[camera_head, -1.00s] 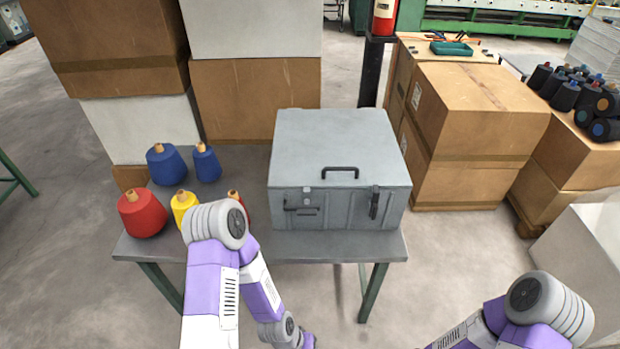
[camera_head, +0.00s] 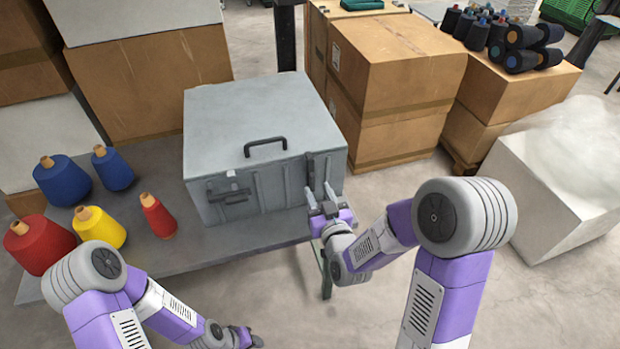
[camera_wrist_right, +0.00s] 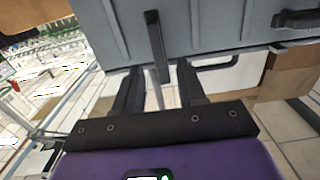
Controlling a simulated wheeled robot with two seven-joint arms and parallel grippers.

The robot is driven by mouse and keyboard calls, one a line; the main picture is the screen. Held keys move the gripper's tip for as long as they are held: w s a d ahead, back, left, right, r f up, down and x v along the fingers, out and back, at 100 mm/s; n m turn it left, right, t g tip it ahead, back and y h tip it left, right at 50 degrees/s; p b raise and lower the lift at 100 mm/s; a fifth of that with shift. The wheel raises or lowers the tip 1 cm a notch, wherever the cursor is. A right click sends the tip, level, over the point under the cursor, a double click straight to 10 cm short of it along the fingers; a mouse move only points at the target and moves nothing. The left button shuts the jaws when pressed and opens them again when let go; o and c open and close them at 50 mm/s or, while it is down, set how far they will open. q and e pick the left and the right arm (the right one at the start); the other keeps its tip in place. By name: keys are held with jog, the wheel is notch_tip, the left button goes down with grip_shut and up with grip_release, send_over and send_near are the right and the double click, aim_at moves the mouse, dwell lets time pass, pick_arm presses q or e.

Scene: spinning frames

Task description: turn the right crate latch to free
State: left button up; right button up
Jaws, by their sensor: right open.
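The grey crate (camera_head: 235,105) stands closed on the table, with a black carry handle (camera_head: 265,146) on its lid. Its left latch (camera_head: 229,197) lies level on the front face. The right latch is mostly hidden by my right gripper in the head view; in the right wrist view a dark bar that looks like this latch (camera_wrist_right: 154,38) points between the fingers. My right gripper (camera_head: 319,194) is open at the crate's front right; its fingers also show in the right wrist view (camera_wrist_right: 160,88). I cannot tell whether they touch the latch. My left gripper (camera_head: 247,338) is low, away from the crate.
Red, yellow and blue yarn cones (camera_head: 98,226) stand on the table (camera_head: 205,251) left of the crate. Cardboard boxes (camera_head: 395,85) stand behind and to the right. A white block (camera_head: 555,190) is at the far right. Floor is open in front of the table.

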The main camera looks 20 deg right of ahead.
aim_at(313, 178)
jog(key=w, duration=0.7)
jog(key=shift+w+a+r+b, duration=0.1)
jog(key=shift+w+r+b, duration=0.2)
jog(key=shift+r+b, duration=0.1)
grip_shut()
